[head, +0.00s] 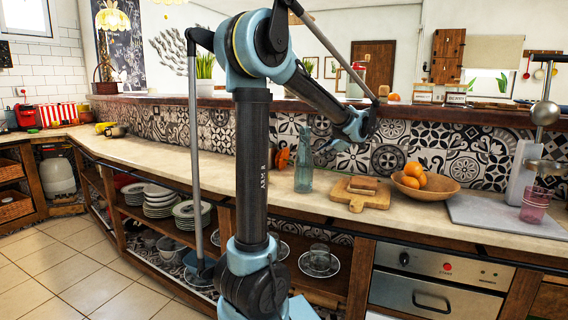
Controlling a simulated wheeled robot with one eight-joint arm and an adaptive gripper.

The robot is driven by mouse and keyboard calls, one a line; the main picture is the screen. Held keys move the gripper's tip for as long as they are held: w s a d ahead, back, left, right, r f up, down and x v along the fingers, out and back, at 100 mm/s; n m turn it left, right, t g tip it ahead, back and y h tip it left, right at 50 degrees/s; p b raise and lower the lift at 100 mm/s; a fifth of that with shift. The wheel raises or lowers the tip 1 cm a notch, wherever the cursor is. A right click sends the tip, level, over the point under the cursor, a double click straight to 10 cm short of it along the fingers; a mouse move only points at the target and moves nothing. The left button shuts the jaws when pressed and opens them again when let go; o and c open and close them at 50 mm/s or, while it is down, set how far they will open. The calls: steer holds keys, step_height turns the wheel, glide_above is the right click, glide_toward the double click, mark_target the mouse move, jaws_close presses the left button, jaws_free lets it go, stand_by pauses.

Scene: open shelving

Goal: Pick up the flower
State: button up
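An orange, flower-like shape (283,158) shows on the counter just right of my arm's upright link, near the tiled backsplash. It is small and partly hidden, so I cannot tell for certain that it is the flower. A clear blue-green glass bottle (304,162) stands beside it on the right. My arm rises through the middle of the head view and bends right and down. Its far end (366,122) is in front of the backsplash, above and right of the bottle. The fingers cannot be made out, and no held object is distinguishable there.
A cutting board (356,197), a wooden bowl (425,187) with oranges and a pink glass (535,205) stand on the counter to the right. Tiled floor (65,265) is clear at left.

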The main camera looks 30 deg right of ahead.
steer(key=x, duration=0.7)
steer(key=shift+w+f, duration=0.15)
steer(key=shift+w, duration=0.05)
steer(key=shift+x, duration=2.75)
steer(key=shift+a, duration=0.15)
jaws_close()
